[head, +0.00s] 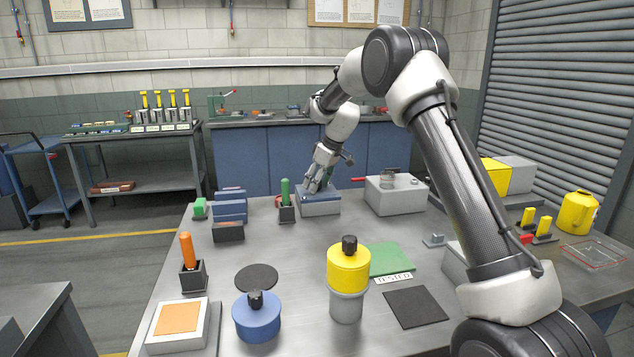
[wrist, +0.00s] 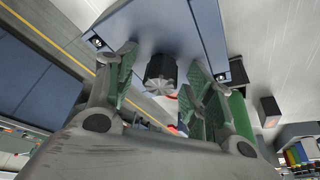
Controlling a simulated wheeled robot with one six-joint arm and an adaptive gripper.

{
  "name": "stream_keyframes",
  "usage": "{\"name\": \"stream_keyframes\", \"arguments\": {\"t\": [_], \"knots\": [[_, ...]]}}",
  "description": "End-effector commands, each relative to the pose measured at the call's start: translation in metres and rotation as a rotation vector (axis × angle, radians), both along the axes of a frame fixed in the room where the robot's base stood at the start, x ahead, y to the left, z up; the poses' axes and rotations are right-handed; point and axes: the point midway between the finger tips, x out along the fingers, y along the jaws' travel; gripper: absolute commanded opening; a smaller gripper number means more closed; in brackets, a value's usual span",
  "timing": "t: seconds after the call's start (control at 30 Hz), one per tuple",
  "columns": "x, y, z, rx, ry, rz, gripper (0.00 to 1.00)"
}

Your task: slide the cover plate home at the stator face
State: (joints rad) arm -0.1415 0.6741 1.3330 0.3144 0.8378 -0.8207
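A blue plate (head: 321,196) with the look of a cover plate lies on top of a grey block (head: 320,209) at the back of the bench; I take the block for the stator. In the wrist view the blue plate (wrist: 208,40) has a dark ribbed knob (wrist: 160,76) near its edge. My gripper (head: 318,187) is low over the plate, fingers down. In the wrist view my gripper (wrist: 162,88) has its green-padded fingers apart, one on each side of the knob, with gaps showing. The head view hides the knob behind my gripper. I cannot tell how the plate's edges line up with the block.
A green-handled tool in a dark holder (head: 286,212) and stacked blue blocks (head: 230,206) stand to the left. A grey box (head: 396,194) stands close on the right. Nearer are a yellow-topped pump (head: 348,270), a blue canister (head: 256,318) and a green mat (head: 389,258).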

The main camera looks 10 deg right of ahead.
Motion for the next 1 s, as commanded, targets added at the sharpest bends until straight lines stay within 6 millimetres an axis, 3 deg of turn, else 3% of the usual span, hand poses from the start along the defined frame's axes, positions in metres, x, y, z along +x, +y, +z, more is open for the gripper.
{"name": "stream_keyframes", "arguments": {"t": [0.27, 0.7, 1.0], "knots": [[-0.002, -0.002, 0.005, 0.0, 0.001, -0.001, 0.52], [-0.025, -0.025, 0.087, 0.0, -0.003, -0.001, 0.52], [-0.033, -0.033, 0.11, -0.001, 0.001, 0.0, 0.52]]}}
